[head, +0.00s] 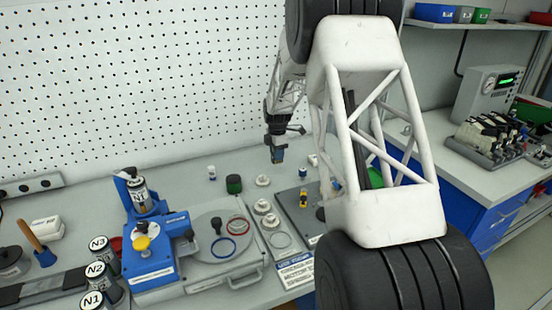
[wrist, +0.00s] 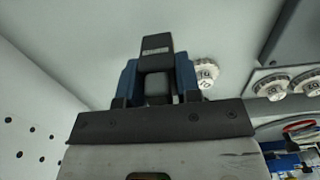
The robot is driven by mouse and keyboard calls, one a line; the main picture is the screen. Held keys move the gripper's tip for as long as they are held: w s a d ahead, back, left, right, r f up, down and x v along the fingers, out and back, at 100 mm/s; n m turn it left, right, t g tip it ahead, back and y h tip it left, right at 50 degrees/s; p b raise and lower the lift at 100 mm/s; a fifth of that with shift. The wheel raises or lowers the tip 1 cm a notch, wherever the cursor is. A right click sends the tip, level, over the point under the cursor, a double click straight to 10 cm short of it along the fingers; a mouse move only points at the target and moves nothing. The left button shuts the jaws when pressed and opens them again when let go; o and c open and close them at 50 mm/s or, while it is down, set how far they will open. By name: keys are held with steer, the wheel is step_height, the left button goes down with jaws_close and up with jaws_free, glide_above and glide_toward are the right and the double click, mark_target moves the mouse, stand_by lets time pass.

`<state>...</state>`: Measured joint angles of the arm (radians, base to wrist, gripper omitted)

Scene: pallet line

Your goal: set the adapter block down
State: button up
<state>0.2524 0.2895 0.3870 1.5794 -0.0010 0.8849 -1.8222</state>
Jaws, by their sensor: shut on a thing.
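The adapter block (wrist: 156,45) is a dark grey piece with a small pale label, seen in the wrist view between the two blue fingers of my gripper (wrist: 158,82). My gripper is shut on it. In the head view my gripper (head: 277,153) hangs pointing down above the back of the grey bench (head: 232,163). The held block is too small there to make out clearly, and its underside is hidden. It appears held above the bench top, apart from it.
A blue fixture (head: 150,262) and grey tray (head: 214,262) are at front left. A perforated wall (head: 130,80) stands behind.

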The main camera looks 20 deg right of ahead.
steer(key=shift+w+d+f, duration=0.1)
steer(key=shift+w+d, duration=0.05)
steer(key=shift+w, duration=0.45)
steer(key=shift+w+d, duration=0.15)
steer(key=shift+w, duration=0.4)
steer(key=shift+f, duration=1.75)
steer(key=shift+f, duration=0.1)
steer(key=o, duration=0.9)
steer(key=shift+o, duration=0.2)
step_height(320, 180, up, 12)
